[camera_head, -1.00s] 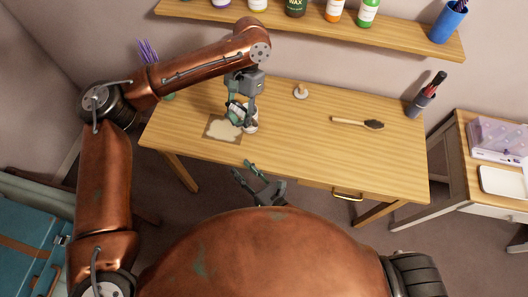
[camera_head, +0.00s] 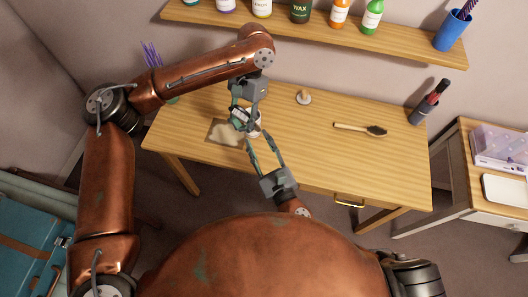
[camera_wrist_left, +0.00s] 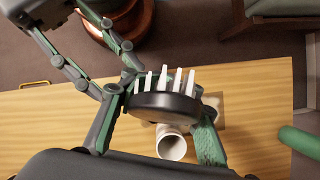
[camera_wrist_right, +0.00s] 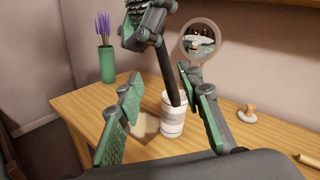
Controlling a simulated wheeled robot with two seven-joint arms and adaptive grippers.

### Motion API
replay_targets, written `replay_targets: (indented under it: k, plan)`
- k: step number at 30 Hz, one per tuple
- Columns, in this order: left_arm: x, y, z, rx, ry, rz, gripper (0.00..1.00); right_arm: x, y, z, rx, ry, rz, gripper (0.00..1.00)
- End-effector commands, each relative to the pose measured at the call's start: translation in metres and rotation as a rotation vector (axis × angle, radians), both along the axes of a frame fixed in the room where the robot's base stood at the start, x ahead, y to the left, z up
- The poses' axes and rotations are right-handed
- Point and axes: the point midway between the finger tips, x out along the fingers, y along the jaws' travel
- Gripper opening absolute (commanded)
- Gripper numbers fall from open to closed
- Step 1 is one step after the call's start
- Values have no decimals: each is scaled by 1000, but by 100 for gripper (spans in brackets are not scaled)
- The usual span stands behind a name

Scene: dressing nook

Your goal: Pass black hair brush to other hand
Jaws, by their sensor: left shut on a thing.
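My left gripper (camera_head: 244,103) is shut on the black hair brush and holds it above the table. In the left wrist view the black brush head (camera_wrist_left: 165,105), with white bristles, shows between its fingers. In the right wrist view the dark handle (camera_wrist_right: 167,72) slants down from my left gripper (camera_wrist_right: 143,28). Its lower end overlaps a white-and-grey cup (camera_wrist_right: 173,118); I cannot tell if it is inside. My right gripper (camera_head: 262,142) is open below the left one, its fingers on either side of the handle in the right wrist view, with no clear contact.
The wooden table (camera_head: 320,160) holds a brown patch (camera_head: 222,133), a small knobbed object (camera_head: 304,97), a wooden-handled brush (camera_head: 360,128) and a dark holder (camera_head: 425,105). A round mirror (camera_wrist_right: 203,38) and a green vase (camera_wrist_right: 106,64) show behind. A bottle shelf (camera_head: 320,27) runs above.

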Motion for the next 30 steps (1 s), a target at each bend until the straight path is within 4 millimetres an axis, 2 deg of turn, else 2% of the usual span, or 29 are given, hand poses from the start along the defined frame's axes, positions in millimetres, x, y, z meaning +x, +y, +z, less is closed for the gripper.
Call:
replay_targets:
  k: [6, 12, 23, 30]
  plan:
    - [0, 0, 0, 0, 0, 0, 0, 35, 12, 0, 2, -1, 2, 34]
    - [0, 0, 0, 0, 0, 0, 0, 52, 18, 0, 1, 0, 0, 34]
    - [0, 0, 0, 0, 0, 0, 0, 56, 19, 0, 2, 1, 1, 34]
    - [0, 0, 0, 0, 0, 0, 0, 56, 19, 0, 2, 1, 1, 17]
